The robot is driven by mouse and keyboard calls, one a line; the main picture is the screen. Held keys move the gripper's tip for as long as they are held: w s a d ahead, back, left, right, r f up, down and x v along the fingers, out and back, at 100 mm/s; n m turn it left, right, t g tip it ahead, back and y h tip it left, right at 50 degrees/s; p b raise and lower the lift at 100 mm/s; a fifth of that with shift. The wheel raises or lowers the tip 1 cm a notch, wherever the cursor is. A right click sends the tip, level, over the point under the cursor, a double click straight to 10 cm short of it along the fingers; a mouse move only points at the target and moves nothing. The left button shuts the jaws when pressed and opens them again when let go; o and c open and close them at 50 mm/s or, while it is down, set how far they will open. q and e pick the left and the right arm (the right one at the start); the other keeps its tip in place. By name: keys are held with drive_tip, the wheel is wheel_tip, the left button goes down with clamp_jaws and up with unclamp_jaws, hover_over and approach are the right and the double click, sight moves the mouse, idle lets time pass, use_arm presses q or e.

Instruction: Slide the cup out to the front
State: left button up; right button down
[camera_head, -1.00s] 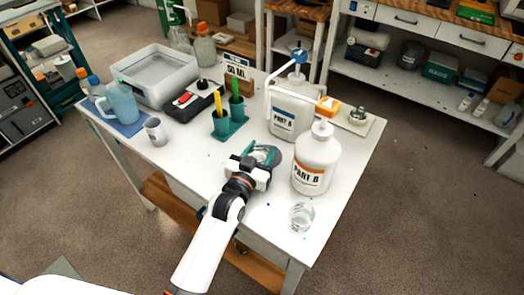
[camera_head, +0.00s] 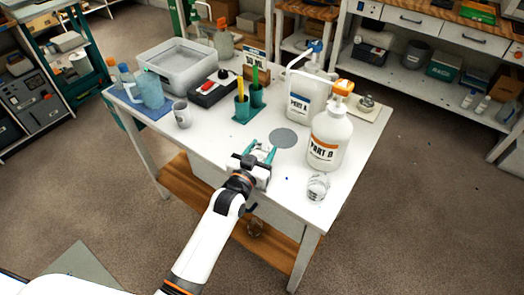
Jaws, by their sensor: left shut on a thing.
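My left gripper (camera_head: 260,153) is low over the front part of the white table (camera_head: 225,147), its teal fingers shut on a clear cup. The cup is hard to make out between the fingers. A flat grey disc (camera_head: 283,138) lies bare on the table just beyond and to the right of the fingers. The Part A jug (camera_head: 298,106) and the Part B bottle (camera_head: 328,140) with an orange pump top stand behind and to the right. My right gripper is not in view.
Another clear cup (camera_head: 317,187) stands near the front right edge. Green holders (camera_head: 242,110) with yellow and green sticks stand behind my gripper. The front strip is mostly clear.

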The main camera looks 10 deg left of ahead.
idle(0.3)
use_arm(q)
drive_tip(key=o, duration=1)
drive_tip(key=shift+s, duration=0.1)
drive_tip(key=v, duration=1.1)
drive_tip(key=shift+s, duration=0.4)
drive_tip(key=shift+f, duration=0.15)
